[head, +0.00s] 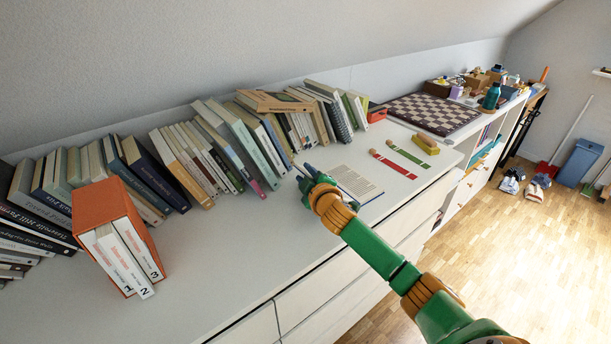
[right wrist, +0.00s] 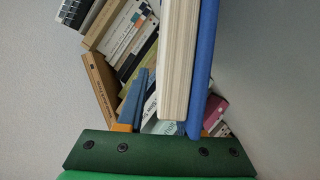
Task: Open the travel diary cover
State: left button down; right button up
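The travel diary (head: 355,182) lies on the white dresser top, a printed cream page facing up and a blue edge showing. My right gripper (head: 306,175) is at its left side and hides part of it. In the right wrist view the diary's cream page block (right wrist: 178,60) and a blue cover (right wrist: 204,60) are seen edge-on, close in front of the gripper. The fingers stand apart, so the gripper is open; the blue cover partly hides one finger. I cannot tell whether the gripper touches the diary. My left gripper is not in view.
A row of books (head: 235,145) stands behind along the wall. An orange slipcase (head: 105,205) is at the left. Red and green bookmarks (head: 393,165) and a yellow-green block (head: 425,145) lie right of the diary. A chessboard (head: 435,113) is farther back. The front left top is clear.

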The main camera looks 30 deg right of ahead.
grip_shut()
dwell(1.4)
